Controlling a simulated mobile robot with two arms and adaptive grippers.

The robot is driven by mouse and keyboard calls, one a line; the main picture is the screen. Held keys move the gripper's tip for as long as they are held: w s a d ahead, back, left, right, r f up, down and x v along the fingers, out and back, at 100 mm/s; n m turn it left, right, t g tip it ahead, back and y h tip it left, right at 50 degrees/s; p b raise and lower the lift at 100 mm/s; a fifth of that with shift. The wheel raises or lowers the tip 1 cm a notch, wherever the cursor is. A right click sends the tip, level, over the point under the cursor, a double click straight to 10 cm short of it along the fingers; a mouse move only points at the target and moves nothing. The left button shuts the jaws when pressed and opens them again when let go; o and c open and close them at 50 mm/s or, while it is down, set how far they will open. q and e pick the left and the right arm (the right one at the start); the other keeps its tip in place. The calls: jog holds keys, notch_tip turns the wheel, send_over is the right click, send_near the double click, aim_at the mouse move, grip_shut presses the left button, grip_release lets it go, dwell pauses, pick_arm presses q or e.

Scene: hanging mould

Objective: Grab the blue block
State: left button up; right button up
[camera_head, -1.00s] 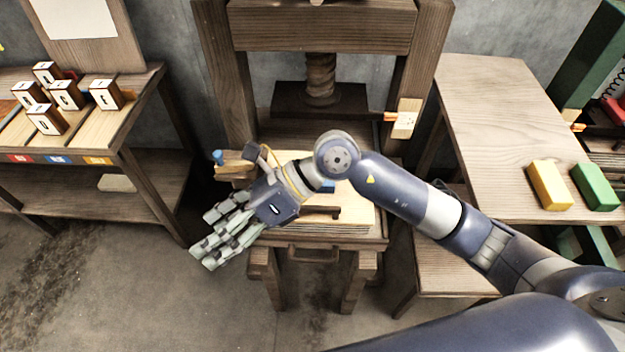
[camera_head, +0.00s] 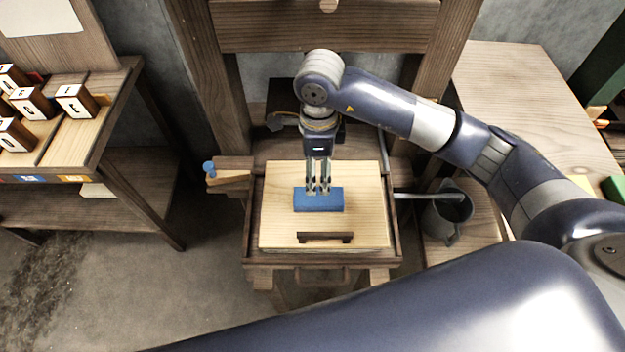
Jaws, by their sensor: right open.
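The blue block (camera_head: 318,202) lies flat on a pale wooden board (camera_head: 277,231) in the press bed. My right gripper (camera_head: 318,190) points down at the block, with its fingertips at the block's top and far edge. The gripper is open. I cannot tell whether the fingers touch the block or stand just above it. My left gripper is not in view.
A dark wooden handle (camera_head: 325,238) lies on the board in front of the block. The press frame (camera_head: 325,28) rises behind. A grey metal can (camera_head: 447,212) stands right of the bed. Lettered blocks (camera_head: 76,101) sit on the left table.

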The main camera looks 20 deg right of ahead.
aim_at(319, 195)
jog(key=shift+s+f, duration=0.15)
jog(key=shift+f, duration=0.4)
jog(key=shift+s+f, duration=0.15)
jog(key=shift+f, duration=0.4)
jog(key=f, duration=0.1)
jog(key=f+p, duration=0.1)
jog(key=shift+s+f, duration=0.2)
jog(key=shift+f, duration=0.45)
notch_tip(319, 195, down, 4)
jog(key=shift+s+f+p, duration=0.15)
jog(key=shift+p, duration=0.85)
jog(key=shift+f, duration=0.3)
jog(key=shift+c, duration=1.1)
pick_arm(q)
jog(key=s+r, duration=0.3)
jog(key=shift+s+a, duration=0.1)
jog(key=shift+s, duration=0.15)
pick_arm(e)
jog(key=c, duration=1)
